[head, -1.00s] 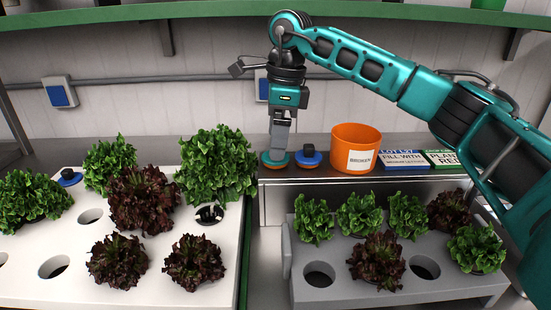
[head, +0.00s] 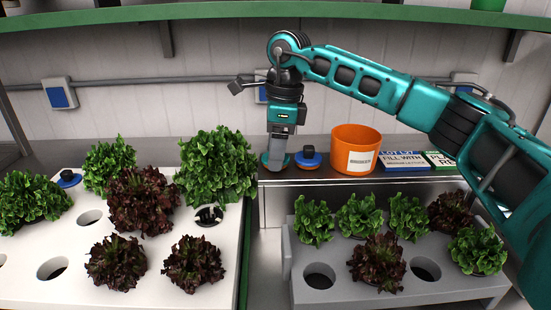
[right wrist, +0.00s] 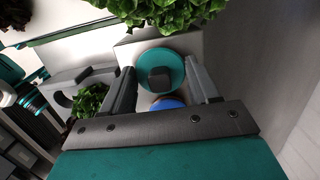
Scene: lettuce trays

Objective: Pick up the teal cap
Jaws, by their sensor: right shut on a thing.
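The teal cap (head: 264,159) is on the back ledge, left of a blue cap (head: 308,156) with a dark knob. My right gripper (head: 276,165) points down over it, and its fingers hide much of the cap. In the right wrist view the teal cap (right wrist: 146,63), a round disc with a dark central knob, sits between the fingers. My right gripper (right wrist: 161,70) is shut on the cap, one finger at each side of its rim. I cannot tell a gap below the cap. My left gripper is not in view.
An orange bucket (head: 347,139) and label signs (head: 404,159) stand right of the caps. A white tray (head: 120,286) of lettuces is front left, a grey tray (head: 370,294) front right. Another blue cap (head: 69,180) lies on the white tray. A green shelf (head: 240,10) crosses above.

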